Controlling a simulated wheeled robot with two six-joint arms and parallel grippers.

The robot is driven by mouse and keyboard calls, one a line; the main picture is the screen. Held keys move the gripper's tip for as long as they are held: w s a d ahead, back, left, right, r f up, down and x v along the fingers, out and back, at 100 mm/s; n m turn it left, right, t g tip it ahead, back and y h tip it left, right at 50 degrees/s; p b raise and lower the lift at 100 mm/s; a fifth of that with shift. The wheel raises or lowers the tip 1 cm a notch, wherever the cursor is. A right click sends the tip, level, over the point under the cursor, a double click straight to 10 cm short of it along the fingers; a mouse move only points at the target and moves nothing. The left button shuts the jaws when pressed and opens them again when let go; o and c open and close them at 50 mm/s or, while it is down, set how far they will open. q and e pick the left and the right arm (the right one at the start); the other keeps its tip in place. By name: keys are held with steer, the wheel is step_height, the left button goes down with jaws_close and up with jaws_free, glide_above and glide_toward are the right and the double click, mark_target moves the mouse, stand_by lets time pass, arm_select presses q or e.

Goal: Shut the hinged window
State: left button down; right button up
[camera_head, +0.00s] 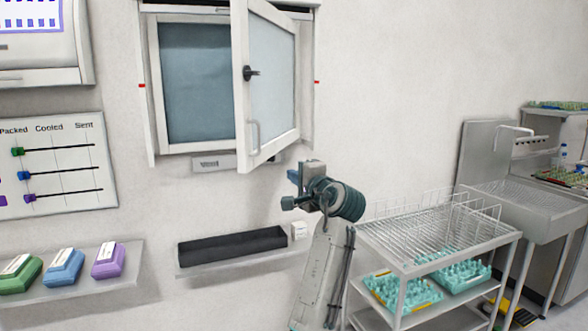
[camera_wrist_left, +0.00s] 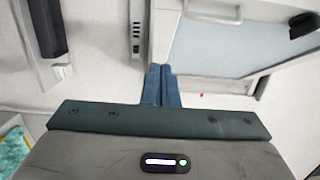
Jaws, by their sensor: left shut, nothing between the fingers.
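The hinged window has a white-framed sash (camera_head: 271,90) that stands open, swung out from the wall on its right side. Its free left edge is away from the frame (camera_head: 152,100), which leaves the dark blue-grey opening (camera_head: 195,85) bare. The sash has a black handle (camera_head: 250,72) and a white pull handle (camera_head: 253,137). My left gripper (camera_head: 293,176) is below the sash's lower edge, with its blue fingers shut and empty. In the left wrist view, its fingertips (camera_wrist_left: 161,70) point toward the sash (camera_wrist_left: 225,45), apparently without holding it. My right gripper is not in view.
A shelf with a black tray (camera_head: 232,247) is on the wall below the window. A wire-rack cart (camera_head: 440,245) stands right of my arm, with a sink (camera_head: 530,205) beyond. A small grey vented plate (camera_head: 207,163) sits under the window frame.

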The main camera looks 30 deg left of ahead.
arm_select(q)
steer(key=p, duration=0.4)
glide_toward(256, 161)
steer(key=w, duration=0.4)
steer(key=a, duration=0.1)
steer(key=a+p, duration=0.1)
steer(key=s+a+p, duration=0.1)
steer(key=a, duration=0.1)
steer(key=shift+a+r, duration=0.1)
steer(key=shift+r, duration=0.15)
steer(key=shift+s+a+f, duration=0.1)
steer(key=shift+s+a, duration=0.05)
steer(key=shift+a, duration=0.15)
